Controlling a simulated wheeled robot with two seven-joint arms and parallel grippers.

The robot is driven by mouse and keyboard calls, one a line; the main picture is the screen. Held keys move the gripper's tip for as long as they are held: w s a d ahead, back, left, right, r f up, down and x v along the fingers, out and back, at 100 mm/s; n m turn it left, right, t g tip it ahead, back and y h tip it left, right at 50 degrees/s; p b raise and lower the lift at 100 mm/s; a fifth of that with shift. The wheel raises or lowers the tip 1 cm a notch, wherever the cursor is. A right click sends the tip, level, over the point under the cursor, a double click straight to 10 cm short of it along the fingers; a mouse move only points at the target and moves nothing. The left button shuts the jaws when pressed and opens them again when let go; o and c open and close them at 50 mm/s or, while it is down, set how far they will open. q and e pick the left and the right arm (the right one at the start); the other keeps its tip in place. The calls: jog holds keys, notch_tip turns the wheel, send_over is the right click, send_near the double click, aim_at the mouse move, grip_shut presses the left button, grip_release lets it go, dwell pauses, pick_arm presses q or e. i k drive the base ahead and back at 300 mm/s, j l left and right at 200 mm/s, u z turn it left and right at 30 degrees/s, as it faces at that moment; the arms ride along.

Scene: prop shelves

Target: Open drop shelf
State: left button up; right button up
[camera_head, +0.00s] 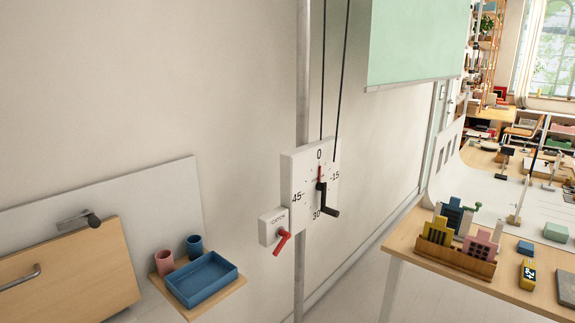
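A light wooden panel (85,270), which looks like the drop shelf, stands against a white backboard (165,195) at the lower left. Its left and lower parts run out of view. A metal bar handle (20,278) is on its front. A latch (78,221) with a dark knob sits on the backboard, over the panel's top edge. The panel appears upright and closed. Neither of my grippers is in view.
Right of the panel, a small wooden ledge (228,290) holds a blue tray (205,285), a pink cup (165,262) and a blue cup (194,246). Farther right are a dial board (296,170) with crank and a catch box (268,227) with red lever. A cluttered table (400,240) stands at right.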

aim_at(85, 275)
jog(key=u, duration=1.4)
